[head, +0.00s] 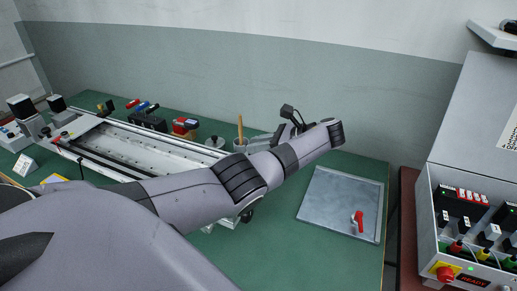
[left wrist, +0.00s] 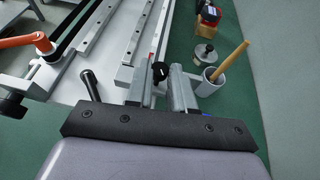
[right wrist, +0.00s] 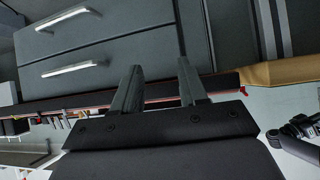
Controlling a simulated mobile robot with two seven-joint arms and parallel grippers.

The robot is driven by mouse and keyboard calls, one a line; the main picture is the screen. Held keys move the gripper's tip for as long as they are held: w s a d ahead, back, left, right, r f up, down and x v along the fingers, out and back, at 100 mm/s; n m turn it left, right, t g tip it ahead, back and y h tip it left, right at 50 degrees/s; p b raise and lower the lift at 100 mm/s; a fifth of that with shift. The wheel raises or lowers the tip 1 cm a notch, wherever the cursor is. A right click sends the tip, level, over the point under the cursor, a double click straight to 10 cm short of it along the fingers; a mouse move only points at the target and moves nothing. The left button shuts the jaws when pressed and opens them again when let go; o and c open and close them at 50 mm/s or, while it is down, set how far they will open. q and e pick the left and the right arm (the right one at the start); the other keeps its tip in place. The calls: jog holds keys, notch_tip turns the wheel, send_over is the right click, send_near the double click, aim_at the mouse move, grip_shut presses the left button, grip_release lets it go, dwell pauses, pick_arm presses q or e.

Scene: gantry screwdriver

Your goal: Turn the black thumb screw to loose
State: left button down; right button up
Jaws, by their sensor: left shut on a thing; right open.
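The black thumb screw (left wrist: 160,71) shows as a small dark knob at the end of the white gantry rail, in the left wrist view. My left gripper (left wrist: 159,80) has one finger on each side of it and is shut on it. The gantry (head: 150,143) lies along the green table. My right gripper (right wrist: 157,78) is open and empty, with a grey drawer cabinet (right wrist: 110,45) beyond it.
A grey cup (left wrist: 211,82) with a wooden-handled tool stands close to my left fingers. A round metal part (left wrist: 205,54) lies behind it. An orange lever (left wrist: 22,40) is on the left. A metal plate (head: 335,196) with a red handle lies on the right; a control box (head: 470,235) stands beyond.

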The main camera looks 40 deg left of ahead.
pick_arm(q)
jog(key=shift+f+n+h+b, duration=0.1)
jog(key=shift+n+h+b, duration=0.2)
dwell(0.5)
jog(key=c, duration=1)
grip_release()
